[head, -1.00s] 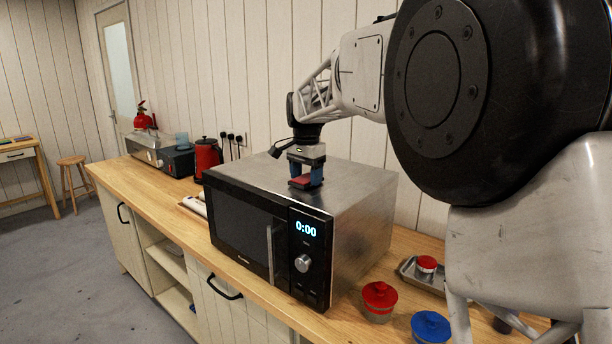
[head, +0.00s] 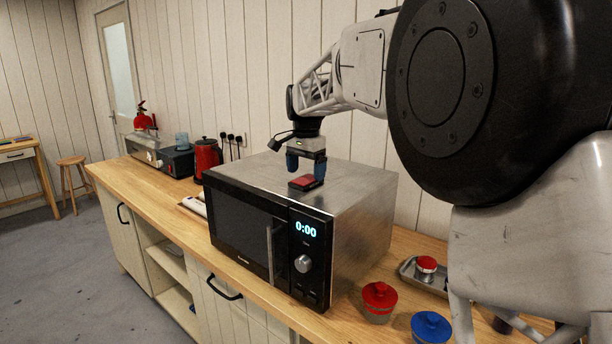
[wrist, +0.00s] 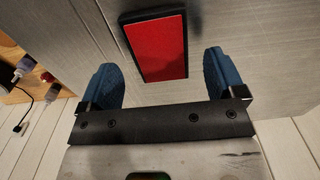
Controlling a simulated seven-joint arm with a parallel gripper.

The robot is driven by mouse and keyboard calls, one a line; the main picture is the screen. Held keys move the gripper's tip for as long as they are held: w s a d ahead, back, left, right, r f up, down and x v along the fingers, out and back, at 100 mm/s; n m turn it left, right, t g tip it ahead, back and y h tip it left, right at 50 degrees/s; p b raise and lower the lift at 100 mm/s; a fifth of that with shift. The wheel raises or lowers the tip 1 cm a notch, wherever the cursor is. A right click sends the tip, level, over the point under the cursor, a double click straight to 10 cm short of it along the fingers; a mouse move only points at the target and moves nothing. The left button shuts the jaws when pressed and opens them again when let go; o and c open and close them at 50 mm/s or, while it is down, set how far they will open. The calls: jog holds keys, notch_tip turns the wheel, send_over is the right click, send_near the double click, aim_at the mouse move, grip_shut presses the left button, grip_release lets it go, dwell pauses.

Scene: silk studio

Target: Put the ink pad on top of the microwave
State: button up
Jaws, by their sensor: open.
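The ink pad (head: 305,183), a flat dark block with a red face, lies on the top of the microwave (head: 345,190), near its front edge. The ink pad also shows in the wrist view (wrist: 157,43), lying flat on the brushed metal top. My gripper (head: 306,168) is open and empty just above and behind the pad. In the wrist view its two blue fingers (wrist: 163,80) stand wide apart, and the pad lies beyond them, touching neither. The microwave door is shut and its display reads 0:00.
A red-lidded jar (head: 379,302), a blue-lidded jar (head: 431,328) and a metal tray (head: 408,271) with a red-topped item stand right of the microwave. A red kettle (head: 207,156) stands to its left. The microwave top around the pad is clear.

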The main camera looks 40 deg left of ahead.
aim_at(306, 179)
notch_tip(306, 179, up, 10)
dwell(0.5)
dwell(0.7)
